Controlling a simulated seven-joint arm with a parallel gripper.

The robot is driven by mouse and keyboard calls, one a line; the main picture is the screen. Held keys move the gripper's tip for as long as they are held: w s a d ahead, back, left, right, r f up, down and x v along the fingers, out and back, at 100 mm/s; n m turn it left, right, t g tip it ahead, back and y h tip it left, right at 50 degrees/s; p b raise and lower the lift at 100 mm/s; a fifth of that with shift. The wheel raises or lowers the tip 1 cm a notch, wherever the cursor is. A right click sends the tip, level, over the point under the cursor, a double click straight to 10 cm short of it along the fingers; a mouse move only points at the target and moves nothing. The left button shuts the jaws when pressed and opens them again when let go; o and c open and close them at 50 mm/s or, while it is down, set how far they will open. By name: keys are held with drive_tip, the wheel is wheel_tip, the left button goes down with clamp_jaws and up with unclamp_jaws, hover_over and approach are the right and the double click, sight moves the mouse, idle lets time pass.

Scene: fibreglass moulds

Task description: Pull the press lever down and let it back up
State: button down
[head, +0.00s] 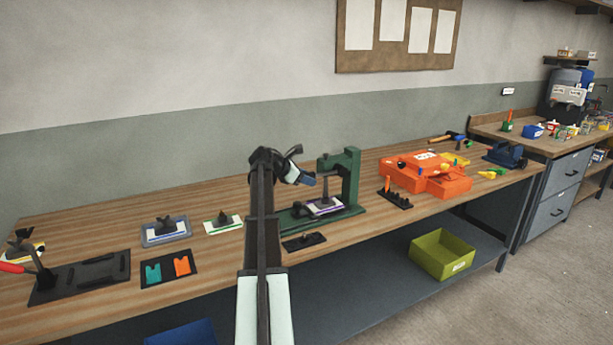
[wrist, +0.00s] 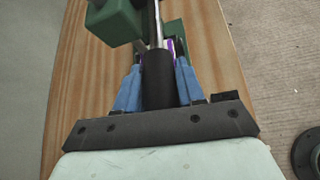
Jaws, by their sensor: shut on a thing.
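The green arbor press (head: 352,182) stands on the wooden bench, right of my arm. Its upright and base show in the head view, and part of its green body (wrist: 115,20) shows at the top of the wrist view. The press lever (wrist: 157,82) has a black grip on a metal rod. My gripper (wrist: 157,72) has its blue fingers on both sides of the black grip, shut on it. In the head view my gripper (head: 308,179) is just left of the press head. The lever is hard to make out there. A white-and-purple piece (head: 324,207) lies under the ram.
A black holder strip (head: 304,242) lies in front of the press. An orange mould (head: 440,178) and a black rack (head: 394,199) stand to the right. Clamped plates (head: 166,230) and a black tray (head: 169,270) lie to the left. Bare bench lies between them.

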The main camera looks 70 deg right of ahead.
drive_tip(key=shift+s+a+f, duration=0.15)
drive_tip(key=shift+a+f, duration=0.15)
drive_tip(key=shift+f, duration=0.35)
drive_tip(key=c, duration=1)
unclamp_jaws()
drive_tip(key=shift+o, duration=1.1)
drive_tip(key=shift+d+r, duration=0.1)
drive_tip(key=shift+r, duration=0.3)
drive_tip(key=v, duration=1.3)
drive_tip(key=shift+w+a, duration=0.2)
drive_tip(key=shift+w, duration=0.2)
drive_tip(key=shift+w, duration=0.1)
